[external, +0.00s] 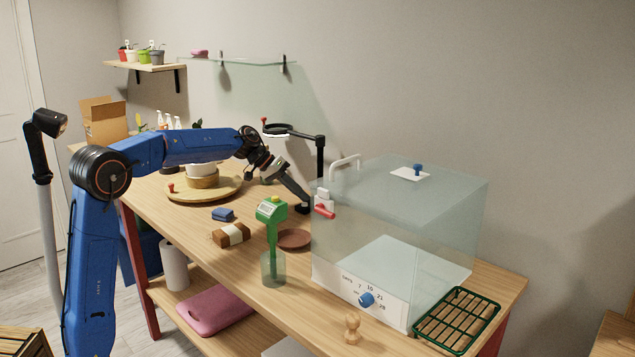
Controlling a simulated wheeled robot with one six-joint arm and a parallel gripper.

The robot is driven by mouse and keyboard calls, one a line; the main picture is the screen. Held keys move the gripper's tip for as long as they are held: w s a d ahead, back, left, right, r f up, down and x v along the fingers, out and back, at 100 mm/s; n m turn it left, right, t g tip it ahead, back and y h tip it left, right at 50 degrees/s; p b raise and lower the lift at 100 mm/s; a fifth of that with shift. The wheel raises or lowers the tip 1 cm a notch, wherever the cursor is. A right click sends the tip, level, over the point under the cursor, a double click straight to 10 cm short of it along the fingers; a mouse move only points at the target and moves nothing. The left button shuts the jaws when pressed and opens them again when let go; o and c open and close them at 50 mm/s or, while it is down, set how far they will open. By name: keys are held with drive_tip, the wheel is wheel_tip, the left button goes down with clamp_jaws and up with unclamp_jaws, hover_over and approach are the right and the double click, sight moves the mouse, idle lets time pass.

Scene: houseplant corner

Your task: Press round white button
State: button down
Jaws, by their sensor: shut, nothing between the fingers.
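My gripper (305,199) reaches down to the right over the wooden table. It is shut and empty, with its tip close to the foot of a black post (319,160) that carries a ring-shaped lamp head (288,130). I cannot make out a round white button. The gripper may cover part of the post's foot. Whether the tip touches anything there I cannot tell.
A large clear case (400,235) with a blue dial (366,299) and red lever (324,212) stands just right of my gripper. A green meter (270,210) stands in front. A round wooden board (225,190) with pots lies left. Bare tabletop (185,220) shows front left.

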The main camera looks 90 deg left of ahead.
drive_tip(key=shift+r, duration=0.55)
wheel_tip(320, 180, up, 6)
idle(0.7)
